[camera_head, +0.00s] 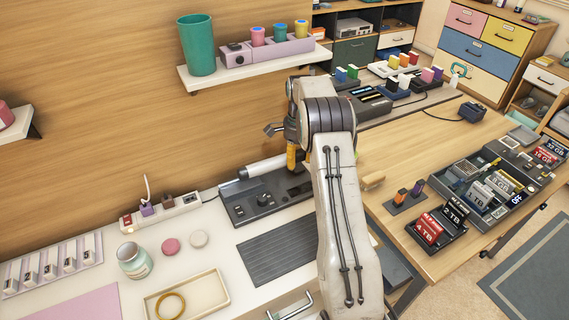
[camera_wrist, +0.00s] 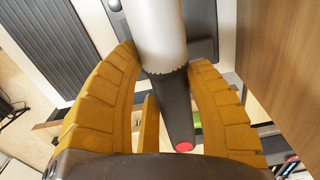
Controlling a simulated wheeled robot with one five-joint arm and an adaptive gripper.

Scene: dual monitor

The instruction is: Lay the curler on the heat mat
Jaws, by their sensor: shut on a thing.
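The curler (camera_head: 264,167) has a pale silver barrel with a black end in the head view. In the wrist view its silver barrel (camera_wrist: 157,35) runs into a dark handle with a red end. My gripper (camera_head: 291,157) has yellow ribbed fingers, and they are shut around the curler in the wrist view (camera_wrist: 172,95). The curler is over the back of a dark device with a knob; I cannot tell whether it touches it. The heat mat (camera_head: 276,250) looks to be the dark ribbed mat at the counter front, in front of the device. My arm hides part of the gripper.
The dark device (camera_head: 262,205) stands behind the mat. A power strip (camera_head: 160,211), a jar (camera_head: 134,262), two round pads and a shallow tray (camera_head: 188,296) lie to the left. A shelf (camera_head: 250,68) hangs above. A wooden desk with gadgets is at right.

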